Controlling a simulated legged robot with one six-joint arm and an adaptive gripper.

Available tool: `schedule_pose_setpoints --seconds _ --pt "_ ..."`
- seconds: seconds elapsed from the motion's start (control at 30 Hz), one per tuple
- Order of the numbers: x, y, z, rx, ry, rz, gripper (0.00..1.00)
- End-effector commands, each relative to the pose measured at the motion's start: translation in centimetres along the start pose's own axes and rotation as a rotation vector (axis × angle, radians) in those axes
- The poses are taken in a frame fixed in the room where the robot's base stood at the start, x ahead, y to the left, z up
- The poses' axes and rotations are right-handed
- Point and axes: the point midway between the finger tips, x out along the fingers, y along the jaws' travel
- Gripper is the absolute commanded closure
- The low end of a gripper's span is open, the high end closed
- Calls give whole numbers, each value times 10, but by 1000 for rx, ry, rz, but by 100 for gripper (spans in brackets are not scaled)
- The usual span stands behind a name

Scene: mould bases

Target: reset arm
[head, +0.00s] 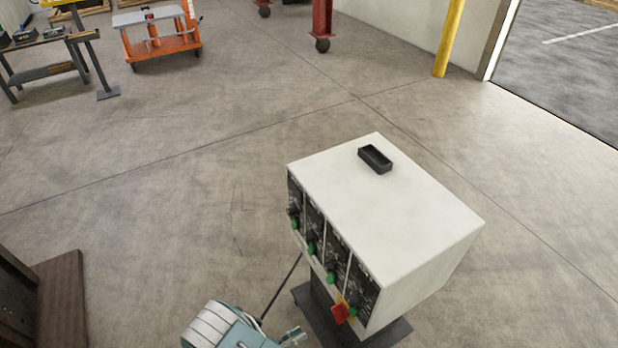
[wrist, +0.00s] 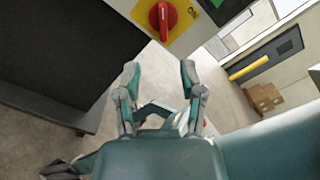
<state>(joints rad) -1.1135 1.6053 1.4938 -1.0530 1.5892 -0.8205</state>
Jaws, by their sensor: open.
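My gripper (wrist: 160,76) is open and empty in the wrist view, its two fingers apart with floor showing between them. The red rotary switch (wrist: 162,16) on its yellow plate (wrist: 183,34) lies just beyond the fingertips and is not touched. In the head view my teal arm enters at the bottom, with part of my gripper (head: 292,338) low in front of the white control cabinet (head: 410,215). The red switch (head: 341,313) shows at the cabinet's lower front corner, its handle tilted.
A black tray (head: 375,158) sits on the cabinet top. The cabinet front has several green knobs. A brown block (head: 62,300) stands at lower left. An orange cart (head: 160,40) and a dark workbench (head: 45,70) stand far back. The middle floor is clear.

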Motion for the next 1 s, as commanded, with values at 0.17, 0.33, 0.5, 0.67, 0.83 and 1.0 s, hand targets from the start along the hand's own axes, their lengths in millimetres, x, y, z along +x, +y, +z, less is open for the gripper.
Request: schedule_pose_setpoints --seconds 0.17,0.33,0.5,0.67,0.83,1.0 --pt "3 -5 18 48 56 -12 49" --pt "15 -25 66 191 226 -53 49" --pt "32 -53 111 352 401 -107 49" --pt "51 -84 149 510 558 -162 49" --pt "72 -120 182 686 719 -227 49" --pt "92 -161 209 866 868 -298 49"
